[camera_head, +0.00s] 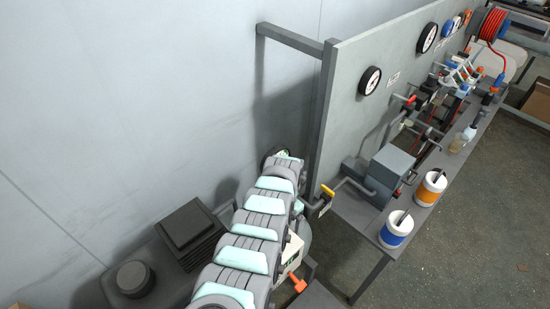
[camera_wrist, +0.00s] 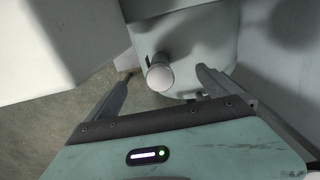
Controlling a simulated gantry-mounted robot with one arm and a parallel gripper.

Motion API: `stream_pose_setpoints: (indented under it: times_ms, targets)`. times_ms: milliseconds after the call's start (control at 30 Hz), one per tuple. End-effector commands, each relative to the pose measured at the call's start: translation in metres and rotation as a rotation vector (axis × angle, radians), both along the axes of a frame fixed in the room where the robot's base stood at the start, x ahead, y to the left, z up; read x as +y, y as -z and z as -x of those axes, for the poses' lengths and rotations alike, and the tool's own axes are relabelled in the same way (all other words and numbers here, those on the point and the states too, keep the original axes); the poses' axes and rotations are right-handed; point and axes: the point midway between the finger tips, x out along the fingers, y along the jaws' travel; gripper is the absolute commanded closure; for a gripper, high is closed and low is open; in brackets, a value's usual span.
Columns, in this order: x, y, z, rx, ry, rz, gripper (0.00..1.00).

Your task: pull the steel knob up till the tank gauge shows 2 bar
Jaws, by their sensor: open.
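The steel knob (camera_wrist: 159,74) shows in the wrist view as a pale, rounded knob on a short stem, in front of a light grey-green rounded body (camera_wrist: 190,40). My gripper (camera_wrist: 164,75) is open, with one finger to the left of the knob and one to the right. Gaps show between the knob and both fingers, so I see no grip. In the head view my arm covers the gripper and the knob. A dark-rimmed dial (camera_head: 270,155), partly hidden behind my arm, may be the tank gauge; its reading cannot be made out.
A grey panel (camera_head: 345,125) with round gauges (camera_head: 370,80) stands to the right. A yellow-handled valve (camera_head: 327,190) sits close to my arm. A bench (camera_head: 375,222) carries blue-banded (camera_head: 396,230) and orange-banded (camera_head: 431,187) tubs. Dark machinery (camera_head: 188,235) stands left; open floor lies right.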

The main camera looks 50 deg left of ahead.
Motion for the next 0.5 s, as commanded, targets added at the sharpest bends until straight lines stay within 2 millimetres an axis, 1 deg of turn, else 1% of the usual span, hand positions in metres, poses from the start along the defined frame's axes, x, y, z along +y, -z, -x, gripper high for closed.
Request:
stream_pose_setpoints:
  times_ms: [33,500]
  targets:
    - [0.000,-0.008,0.000,0.000,0.000,0.000,0.00]
    - [0.000,-0.045,0.000,0.000,-0.001,0.000,0.00]
